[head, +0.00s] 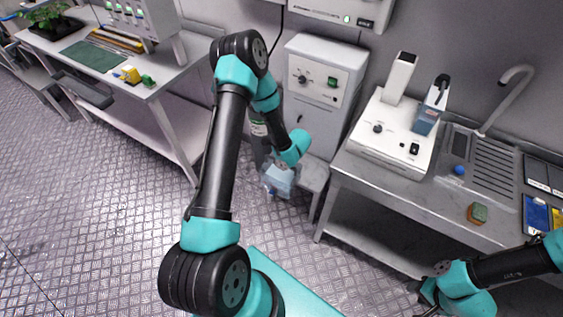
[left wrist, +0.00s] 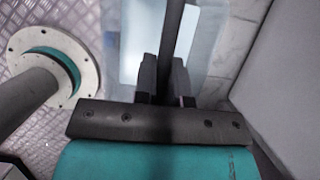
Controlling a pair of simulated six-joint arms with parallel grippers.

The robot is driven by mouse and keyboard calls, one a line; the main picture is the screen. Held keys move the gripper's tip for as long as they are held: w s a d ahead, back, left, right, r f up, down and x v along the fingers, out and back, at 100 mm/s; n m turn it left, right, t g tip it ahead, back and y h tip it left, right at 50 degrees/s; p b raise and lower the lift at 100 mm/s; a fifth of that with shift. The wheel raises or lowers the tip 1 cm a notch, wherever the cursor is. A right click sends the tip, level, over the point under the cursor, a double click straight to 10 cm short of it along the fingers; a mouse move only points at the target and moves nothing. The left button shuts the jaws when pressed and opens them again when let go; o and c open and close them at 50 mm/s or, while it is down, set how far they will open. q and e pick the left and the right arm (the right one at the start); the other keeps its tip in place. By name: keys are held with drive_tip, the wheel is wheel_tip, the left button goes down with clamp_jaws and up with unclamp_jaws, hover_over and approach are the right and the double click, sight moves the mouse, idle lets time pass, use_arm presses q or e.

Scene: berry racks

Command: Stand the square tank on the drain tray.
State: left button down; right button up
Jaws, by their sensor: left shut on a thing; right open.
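A pale blue, see-through square tank (head: 281,180) hangs below my left wrist in the head view, in front of a low shelf. In the left wrist view my left gripper (left wrist: 165,78) is shut on the tank's dark bar-like handle, with the clear tank (left wrist: 207,45) below it. The fingers are hard to make out in the head view. The drain tray appears to be the ribbed metal panel (head: 492,165) on the right bench, bare in its middle and apart from the tank. My right gripper (head: 427,292) is open, low at the right, partly cut off.
A white instrument (head: 384,145) with a post and a blue, black-handled container (head: 428,116) stands left of the ribbed panel. A blue ball (head: 459,170), a sponge (head: 478,213) and a curved tap (head: 507,95) are nearby. A grey cabinet (head: 322,85) stands behind the tank.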

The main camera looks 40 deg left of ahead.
use_arm(q)
drive_tip(key=shift+w+r, duration=0.1)
drive_tip(key=w+r+n+g+h, duration=0.15)
drive_tip(key=w+r+n, duration=0.35)
drive_tip(key=r, duration=0.6)
drive_tip(key=w+r+n+g, duration=0.2)
drive_tip(key=w+r+n, duration=0.2)
drive_tip(key=r, duration=0.6)
drive_tip(key=s+d+r+n+h, duration=0.3)
drive_tip(key=d+r+n, duration=0.4)
drive_tip(key=d+r, duration=1.3)
wheel_tip(320, 180, up, 4)
drive_tip(key=shift+r+n, duration=0.1)
drive_tip(key=shift+n, duration=0.3)
drive_tip(key=shift+g, duration=0.25)
